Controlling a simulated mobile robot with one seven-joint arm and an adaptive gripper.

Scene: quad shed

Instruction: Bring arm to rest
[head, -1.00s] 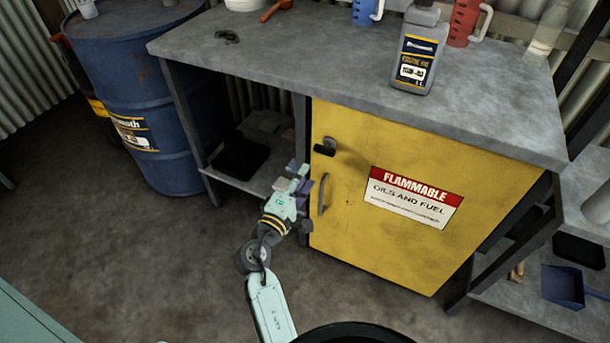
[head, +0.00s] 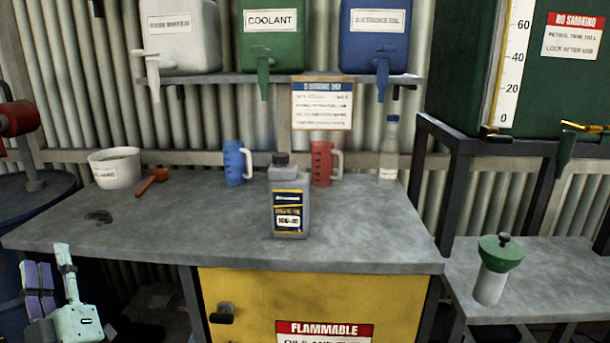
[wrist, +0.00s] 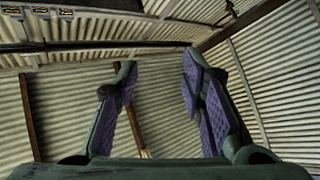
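My gripper (head: 52,285) shows at the lower left of the head view, in front of the workbench's left end and left of the yellow cabinet (head: 260,301). Its fingers point upward. In the wrist view my gripper (wrist: 159,70) has its two purple-padded fingers spread well apart, with nothing between them. The rest of my arm is below the head view's edge.
The workbench (head: 180,225) holds a grey oil bottle (head: 289,205), a blue jug (head: 234,162), a red jug (head: 321,163), a white tub (head: 114,170) and a red scoop (head: 152,181). A green-lidded container (head: 494,270) stands on the right-hand shelf. A blue drum (head: 35,205) is at left.

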